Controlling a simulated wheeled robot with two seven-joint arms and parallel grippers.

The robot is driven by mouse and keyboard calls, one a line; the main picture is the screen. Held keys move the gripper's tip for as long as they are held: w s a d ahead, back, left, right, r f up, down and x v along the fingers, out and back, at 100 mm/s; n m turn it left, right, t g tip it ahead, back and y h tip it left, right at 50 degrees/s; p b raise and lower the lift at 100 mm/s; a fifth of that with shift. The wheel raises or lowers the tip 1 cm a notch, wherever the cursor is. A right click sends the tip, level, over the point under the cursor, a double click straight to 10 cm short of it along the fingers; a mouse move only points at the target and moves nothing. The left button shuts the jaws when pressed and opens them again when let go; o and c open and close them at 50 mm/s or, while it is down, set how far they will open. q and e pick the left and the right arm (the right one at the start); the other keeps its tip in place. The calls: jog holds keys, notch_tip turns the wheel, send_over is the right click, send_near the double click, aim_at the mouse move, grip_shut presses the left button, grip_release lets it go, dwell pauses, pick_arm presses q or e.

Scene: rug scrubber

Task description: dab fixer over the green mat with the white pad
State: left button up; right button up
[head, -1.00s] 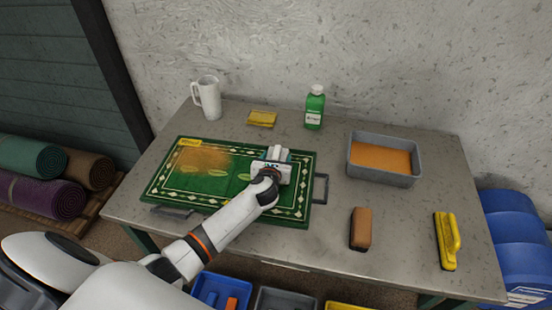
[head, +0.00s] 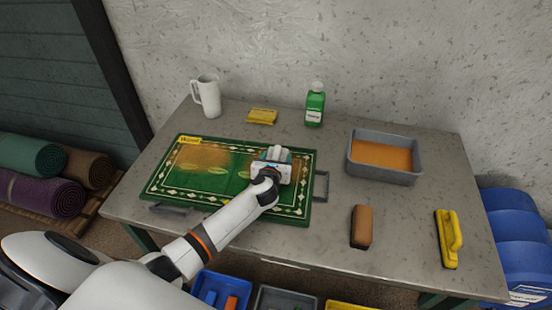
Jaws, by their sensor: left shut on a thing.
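The green mat (head: 222,212) lies flat on the table, with a white diamond border and a yellow label at its far left corner. An orange-brown patch (head: 205,157) covers part of its far left half. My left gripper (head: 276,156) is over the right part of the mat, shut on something. What it holds is mostly hidden by the hand and wrist; I cannot clearly make out the white pad or whether it touches the mat. A grey tray (head: 352,163) of orange liquid stands right of the mat. My right gripper is not in view.
A white jug (head: 207,97), a yellow sponge (head: 262,116) and a green bottle (head: 315,105) stand along the back. A brown block (head: 361,227) and a yellow-handled brush (head: 447,240) lie at the front right. The table between them is bare.

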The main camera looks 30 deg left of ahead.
aim_at(276, 154)
pick_arm(q)
jog(key=shift+r+p, duration=2.25)
jog(key=shift+p, duration=0.4)
jog(key=shift+f, duration=0.1)
